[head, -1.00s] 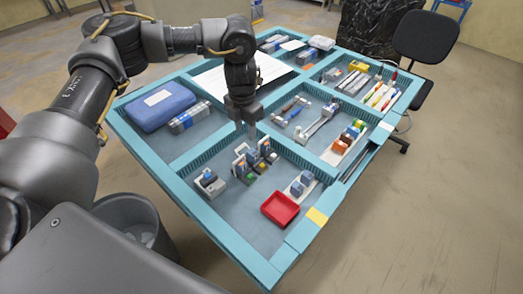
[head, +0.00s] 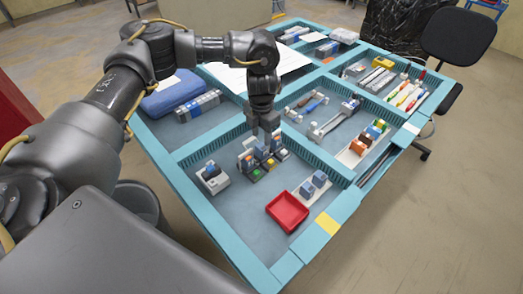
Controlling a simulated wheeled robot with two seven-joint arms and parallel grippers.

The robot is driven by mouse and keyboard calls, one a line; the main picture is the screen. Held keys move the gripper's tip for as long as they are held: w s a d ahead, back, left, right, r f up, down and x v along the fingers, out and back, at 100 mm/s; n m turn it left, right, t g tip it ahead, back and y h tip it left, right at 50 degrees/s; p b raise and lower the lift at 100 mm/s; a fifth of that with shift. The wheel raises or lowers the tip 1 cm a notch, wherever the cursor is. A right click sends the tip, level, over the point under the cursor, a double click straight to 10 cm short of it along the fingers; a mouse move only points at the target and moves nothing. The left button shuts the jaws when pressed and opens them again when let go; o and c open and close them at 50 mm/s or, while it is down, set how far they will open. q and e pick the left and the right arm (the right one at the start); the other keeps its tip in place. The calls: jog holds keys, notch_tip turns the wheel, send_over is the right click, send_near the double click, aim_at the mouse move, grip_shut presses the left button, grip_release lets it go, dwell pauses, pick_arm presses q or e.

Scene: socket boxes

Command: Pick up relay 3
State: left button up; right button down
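My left gripper (head: 265,136) points down just above the back of a row of sockets in the front compartment of the teal-edged table. Its fingers are small and dark, and I cannot tell whether they are open or shut. The socket row (head: 256,170) holds upright blue-grey relays, one (head: 261,153) in the middle and one (head: 276,142) at the right. No label is readable, so I cannot tell which is relay 3. The gripper partly hides the back of the row. My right gripper is not in view.
A grey socket box (head: 213,178) with a blue top stands left of the row. A red tray (head: 287,212) and a white strip with two blue-grey blocks (head: 313,186) are in front and right. Teal dividers (head: 212,148) separate the compartments. Bare floor (head: 410,240) lies right of the table.

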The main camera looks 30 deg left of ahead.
aim_at(262, 146)
pick_arm(q)
jog(key=shift+w+f, duration=0.1)
jog(key=shift+f, duration=0.75)
notch_tip(262, 146, down, 4)
jog(key=shift+f+p, duration=0.2)
jog(key=shift+p, duration=1.05)
jog(key=shift+f, duration=0.3)
jog(key=c, duration=0.7)
jog(key=shift+r, duration=0.15)
